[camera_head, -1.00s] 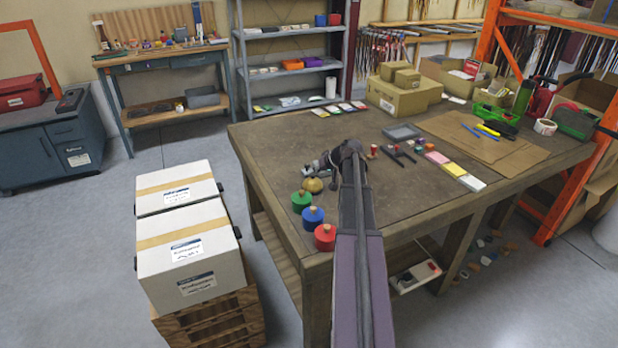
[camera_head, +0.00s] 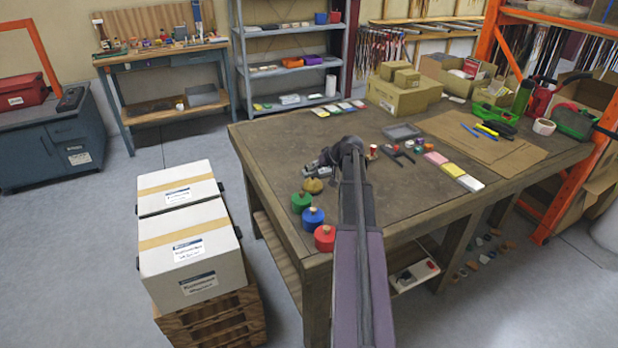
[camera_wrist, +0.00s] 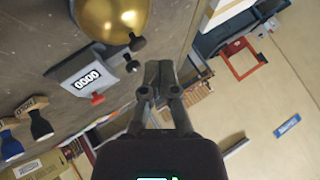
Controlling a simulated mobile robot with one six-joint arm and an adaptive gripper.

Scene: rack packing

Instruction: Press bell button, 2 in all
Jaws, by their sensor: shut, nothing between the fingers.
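The bell is a shiny gold dome (camera_wrist: 110,18) at the top of the wrist view. In the head view the gold dome (camera_head: 313,187) stands near the table's left edge, just in front of my gripper (camera_head: 318,168). In the wrist view my gripper (camera_wrist: 158,74) is shut and empty, with its fingers to the right of the dome and apart from it in the picture. Small black knobs (camera_wrist: 137,42) show beside the dome; I cannot tell whether one is the bell's button. Whether the fingertips touch anything is unclear.
Green (camera_head: 301,202), blue (camera_head: 313,218) and red (camera_head: 324,238) round pieces line the table's left edge. Stamps (camera_wrist: 40,125) stand at the wrist view's lower left. White boxes (camera_head: 190,245) stand left of the table.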

